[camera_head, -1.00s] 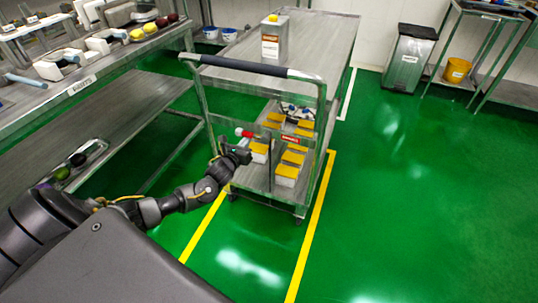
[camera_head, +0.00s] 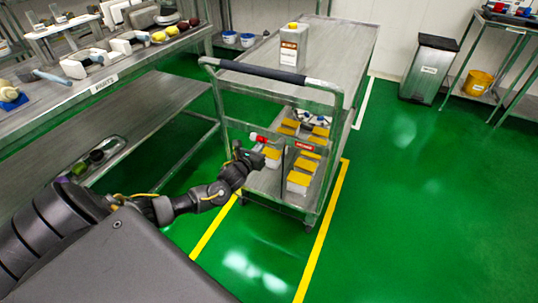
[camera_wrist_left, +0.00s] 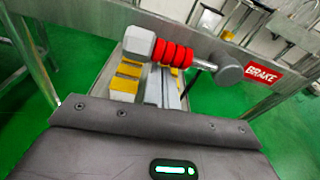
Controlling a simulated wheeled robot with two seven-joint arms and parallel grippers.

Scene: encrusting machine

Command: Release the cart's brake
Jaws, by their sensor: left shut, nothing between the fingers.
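The metal cart (camera_head: 238,108) stands on the green floor, with a dark push handle across its near end. The brake lever (camera_head: 259,138) is on the cart's near end, beside the red label (camera_head: 305,146). In the left wrist view the lever (camera_wrist_left: 170,52) has red rings and a pale block end, and lies roughly level, left of its pivot (camera_wrist_left: 229,72) and the BRAKE label (camera_wrist_left: 264,75). My left gripper (camera_head: 250,156) is shut and empty, just below the lever in the picture; I cannot tell whether they touch. My right gripper is out of view.
Yellow-topped boxes (camera_head: 299,180) fill the cart's lower shelf, and a metal can (camera_head: 293,45) stands on top. A metal parts table (camera_head: 100,85) is at left. A grey bin (camera_head: 430,70) stands at back right. The floor right of the cart is clear.

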